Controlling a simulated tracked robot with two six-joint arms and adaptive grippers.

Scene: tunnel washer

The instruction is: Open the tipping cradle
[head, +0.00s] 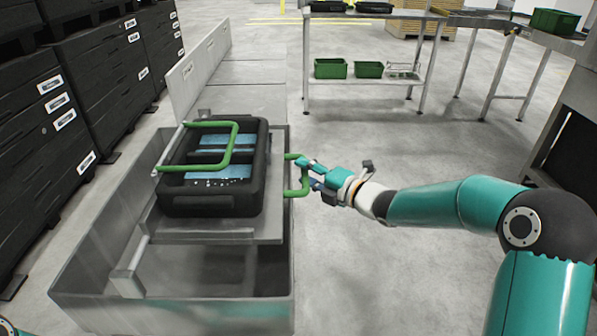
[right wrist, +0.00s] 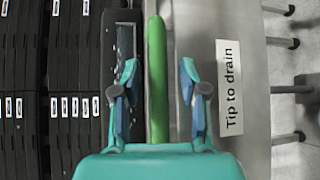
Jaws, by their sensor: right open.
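The tipping cradle (head: 262,228) is a grey plate set in a deep grey metal trough (head: 75,262), looking near level in the head view. A black crate (head: 210,203) with blue contents sits on it, with a green bent bar (head: 237,140) across its top. A green handle (head: 291,193) sticks out at the cradle's right side. My right gripper (head: 311,171) is open at this handle. In the right wrist view a green bar (right wrist: 157,100) runs between the spread fingers (right wrist: 158,72), with gaps on both sides. My left gripper is out of view.
A "Tip to drain" label (right wrist: 229,88) is on the grey surface beside the bar. Black stacked crates (head: 85,85) line the left. A metal table (head: 375,82) with green bins stands behind. The floor (head: 400,145) between trough and table is clear.

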